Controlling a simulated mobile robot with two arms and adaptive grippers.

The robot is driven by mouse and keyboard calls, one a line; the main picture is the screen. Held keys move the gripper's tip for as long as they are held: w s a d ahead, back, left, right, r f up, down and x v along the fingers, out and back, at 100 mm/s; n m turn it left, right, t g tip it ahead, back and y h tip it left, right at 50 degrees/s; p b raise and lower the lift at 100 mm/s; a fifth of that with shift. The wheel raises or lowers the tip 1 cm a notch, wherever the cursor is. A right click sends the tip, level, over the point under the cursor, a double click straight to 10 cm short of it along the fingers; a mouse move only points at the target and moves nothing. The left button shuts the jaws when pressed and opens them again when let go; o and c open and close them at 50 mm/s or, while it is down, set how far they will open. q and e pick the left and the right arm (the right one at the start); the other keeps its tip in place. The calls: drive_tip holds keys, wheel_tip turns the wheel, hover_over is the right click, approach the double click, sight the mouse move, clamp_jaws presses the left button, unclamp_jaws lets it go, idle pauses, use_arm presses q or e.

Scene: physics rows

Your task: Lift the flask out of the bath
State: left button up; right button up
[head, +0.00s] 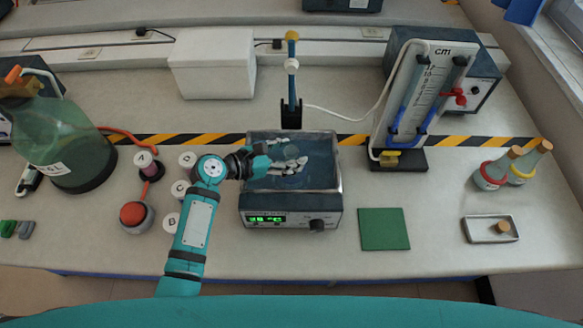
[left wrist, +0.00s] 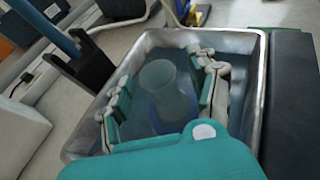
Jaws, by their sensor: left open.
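The water bath (head: 334,185) stands mid-table, a steel tub with blue water and a green-lit display on its front; its rim also shows in the left wrist view (left wrist: 262,75). The flask (left wrist: 167,92) is clear glass and stands in the water; it is small and partly hidden in the head view (head: 291,153). My left gripper (head: 288,166) reaches into the bath from the left. In the left wrist view its open fingers (left wrist: 165,95) are on both sides of the flask, with gaps visible. My right gripper is not in view.
A stand (head: 291,112) with a blue rod rises behind the bath. A flow-meter panel (head: 415,95) stands at the back right. A green mat (head: 384,229) lies right of the bath. Stoppered flasks (head: 491,174) stand far right.

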use_arm(q)
drive_tip(key=shift+w+d+f, duration=0.25)
drive_tip(key=shift+d, duration=0.1)
drive_tip(key=shift+a, duration=0.1)
drive_tip(key=shift+s, duration=0.1)
clamp_jaws()
drive_tip(key=shift+r, duration=0.1)
